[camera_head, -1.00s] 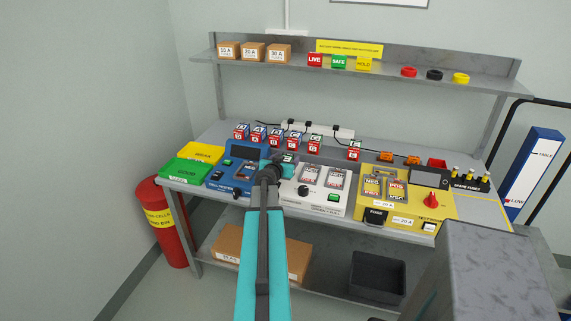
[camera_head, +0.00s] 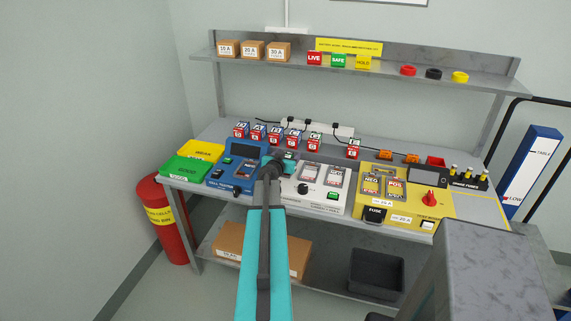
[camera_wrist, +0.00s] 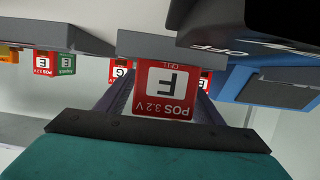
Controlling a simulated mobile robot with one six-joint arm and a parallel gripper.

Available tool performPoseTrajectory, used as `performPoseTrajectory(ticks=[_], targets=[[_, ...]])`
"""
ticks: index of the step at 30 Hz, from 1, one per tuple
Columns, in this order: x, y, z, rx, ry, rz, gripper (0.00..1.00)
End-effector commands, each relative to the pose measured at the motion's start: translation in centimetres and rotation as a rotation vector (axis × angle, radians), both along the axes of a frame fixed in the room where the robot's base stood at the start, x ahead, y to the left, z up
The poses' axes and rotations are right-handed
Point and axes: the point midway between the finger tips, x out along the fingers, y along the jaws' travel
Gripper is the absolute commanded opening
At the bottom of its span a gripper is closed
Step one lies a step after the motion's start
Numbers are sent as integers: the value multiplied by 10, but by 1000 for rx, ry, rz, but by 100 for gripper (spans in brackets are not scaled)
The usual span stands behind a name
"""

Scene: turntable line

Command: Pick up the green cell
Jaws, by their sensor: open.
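A red cell (camera_wrist: 165,90) marked POS 3.2 V fills the middle, between the spread fingers of my gripper (camera_wrist: 163,103). The gripper is open; I cannot tell whether either finger touches this cell. In the head view my gripper (camera_head: 282,161) is over the bench between the blue and white units, mostly hidden by my arm. A row of lettered cells (camera_head: 274,135) stands behind it. I cannot tell which of them is the green one.
A blue unit (camera_head: 224,177), a white unit (camera_head: 322,204) and a yellow tester (camera_head: 402,211) crowd the bench front. Green (camera_head: 186,170) and yellow (camera_head: 204,150) trays lie at the left. A shelf (camera_head: 390,77) overhangs the back.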

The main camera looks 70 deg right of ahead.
Motion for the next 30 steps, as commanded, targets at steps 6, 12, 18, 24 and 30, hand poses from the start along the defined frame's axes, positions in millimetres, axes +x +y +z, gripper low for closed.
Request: performPoseTrajectory(ticks=[6, 12, 18, 24, 30], targets=[[0, 0, 0, 0, 0, 0, 31], [0, 0, 0, 0, 0, 0, 0], [1, 0, 1, -1, 1, 1, 0], [2, 1, 6, -2, 0, 2, 0], [5, 2, 23, -3, -2, 6, 0]])
